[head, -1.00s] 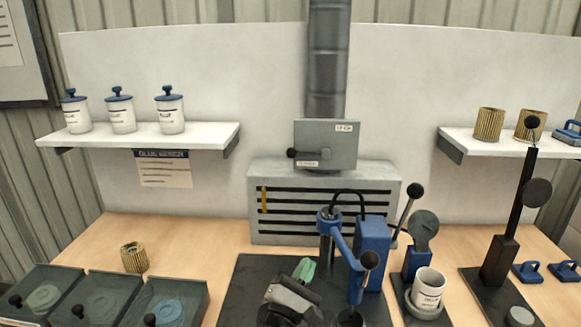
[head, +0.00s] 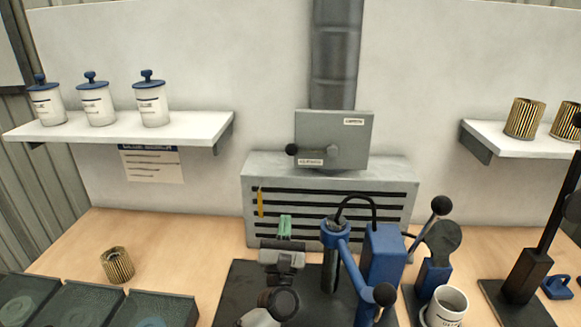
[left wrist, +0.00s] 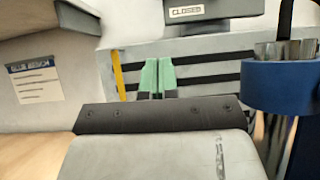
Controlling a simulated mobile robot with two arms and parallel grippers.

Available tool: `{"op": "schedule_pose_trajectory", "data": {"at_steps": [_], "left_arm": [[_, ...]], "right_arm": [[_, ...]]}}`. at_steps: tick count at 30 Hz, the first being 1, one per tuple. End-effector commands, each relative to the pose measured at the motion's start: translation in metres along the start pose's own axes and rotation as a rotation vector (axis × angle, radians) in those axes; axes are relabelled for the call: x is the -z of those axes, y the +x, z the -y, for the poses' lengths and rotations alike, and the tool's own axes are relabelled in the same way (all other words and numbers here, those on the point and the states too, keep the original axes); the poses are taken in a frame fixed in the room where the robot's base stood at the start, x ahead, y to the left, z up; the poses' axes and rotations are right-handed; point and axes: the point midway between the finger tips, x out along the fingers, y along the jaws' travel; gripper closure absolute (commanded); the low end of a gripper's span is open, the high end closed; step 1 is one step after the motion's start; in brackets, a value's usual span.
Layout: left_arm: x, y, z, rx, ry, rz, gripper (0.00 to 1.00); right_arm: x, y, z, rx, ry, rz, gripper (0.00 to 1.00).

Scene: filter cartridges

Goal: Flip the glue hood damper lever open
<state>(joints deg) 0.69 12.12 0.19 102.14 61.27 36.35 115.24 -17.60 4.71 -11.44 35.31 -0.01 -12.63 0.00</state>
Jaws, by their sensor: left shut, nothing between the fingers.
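The damper box (head: 350,128) is a grey plate on the duct above the slotted glue hood (head: 262,170). Its lever has a black knob (head: 292,149) and points left, roughly level, from a pivot at the box's lower middle. A small label (head: 310,162) sits just under the lever; in the left wrist view the label (left wrist: 187,11) reads CLOSED. My left gripper (head: 285,226), with green fingertips, is shut and empty in front of the hood slots, below the knob and apart from it. The fingertips (left wrist: 157,76) also show in the left wrist view. My right gripper is not in view.
A blue press (head: 380,262) with a black-knobbed handle stands close to the right of my left gripper. A white mug (head: 445,306) is farther right. A shelf with lidded jars (head: 152,104) is at left. A pleated filter (head: 117,264) stands on the bench.

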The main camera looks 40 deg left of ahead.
Motion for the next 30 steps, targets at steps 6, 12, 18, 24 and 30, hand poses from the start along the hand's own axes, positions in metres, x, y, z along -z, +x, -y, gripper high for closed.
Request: {"op": "schedule_pose_trajectory", "data": {"at_steps": [6,12,18,24,30], "left_arm": [[-0.002,0.011,0.0,0.001,0.002,0.001,1.0],[-0.005,0.049,0.0,0.0,0.002,0.003,1.0],[-0.004,0.092,0.0,0.001,0.003,0.001,1.0],[-0.02,0.119,0.0,0.001,0.0,0.001,1.0],[-0.028,0.128,0.0,0.001,0.001,-0.001,1.0]], "right_arm": [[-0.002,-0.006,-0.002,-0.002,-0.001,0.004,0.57],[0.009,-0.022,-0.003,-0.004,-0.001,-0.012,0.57],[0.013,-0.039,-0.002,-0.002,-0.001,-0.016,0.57],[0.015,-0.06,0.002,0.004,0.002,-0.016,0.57],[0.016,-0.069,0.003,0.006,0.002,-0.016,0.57]]}}
